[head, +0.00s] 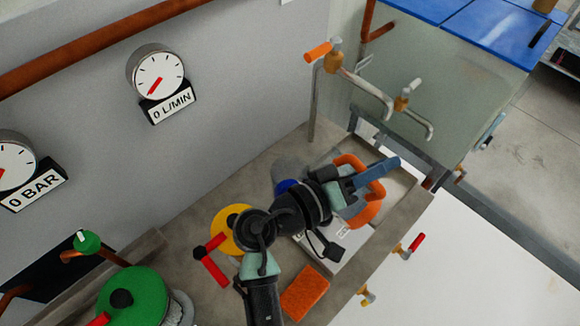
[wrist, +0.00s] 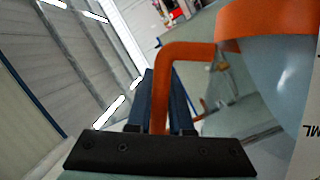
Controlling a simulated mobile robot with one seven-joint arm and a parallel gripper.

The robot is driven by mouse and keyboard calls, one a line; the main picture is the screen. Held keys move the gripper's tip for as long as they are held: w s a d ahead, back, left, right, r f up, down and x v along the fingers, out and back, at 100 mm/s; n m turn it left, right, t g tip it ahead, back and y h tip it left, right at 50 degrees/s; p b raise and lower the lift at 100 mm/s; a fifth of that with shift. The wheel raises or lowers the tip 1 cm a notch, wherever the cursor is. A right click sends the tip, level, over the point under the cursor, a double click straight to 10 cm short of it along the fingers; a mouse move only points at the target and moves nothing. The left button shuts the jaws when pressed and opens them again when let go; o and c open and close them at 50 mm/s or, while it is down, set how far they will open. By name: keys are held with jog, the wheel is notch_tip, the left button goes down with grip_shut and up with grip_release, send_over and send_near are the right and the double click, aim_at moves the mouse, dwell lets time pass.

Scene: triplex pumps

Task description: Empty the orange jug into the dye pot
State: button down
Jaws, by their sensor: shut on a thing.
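My gripper (head: 383,172) is shut on the handle of the orange jug (head: 371,209), above the sink at the bench's right end. In the wrist view the orange handle (wrist: 172,62) passes between my two blue fingers. The jug's pale body (wrist: 268,85), with an orange band and part of a printed marking, shows at the right there. My arm hides much of the jug in the head view, and its contents are not visible. A green round lid (head: 136,296) with a black knob is at lower left. I cannot tell which vessel is the dye pot.
A pale sink (head: 402,190) lies under the jug, with brass taps (head: 402,103) behind it. A yellow disc (head: 224,222), a red handle (head: 216,272) and an orange block (head: 305,293) lie close to my arm. Two gauges reading 0 (head: 158,76) are on the wall.

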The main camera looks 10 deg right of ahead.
aim_at(382, 191)
jog(key=shift+w+a+r+n+t+h+p, duration=0.15)
jog(key=shift+w+a+r+n+h+p, duration=0.15)
jog(key=shift+w+a+r+n+p, duration=0.25)
jog(key=shift+w+a+r+n+t+h+p, duration=0.2)
jog(key=shift+a+r+n+h+p, duration=0.1)
jog(key=shift+r+n+p, duration=0.4)
dwell(1.2)
jog(key=shift+w+a+r+n+h, duration=0.15)
jog(key=shift+w+a+r+n, duration=0.3)
jog(key=shift+w+a, duration=0.2)
jog(key=shift+w+a+r+n+h, duration=0.15)
jog(key=shift+w+a+r+n, duration=0.15)
jog(key=shift+w+a+r, duration=0.25)
dwell(1.3)
jog(key=shift+w+a+r+n+t, duration=0.15)
jog(key=shift+w+a+n+t, duration=0.15)
jog(key=shift+a+n, duration=0.25)
dwell(0.5)
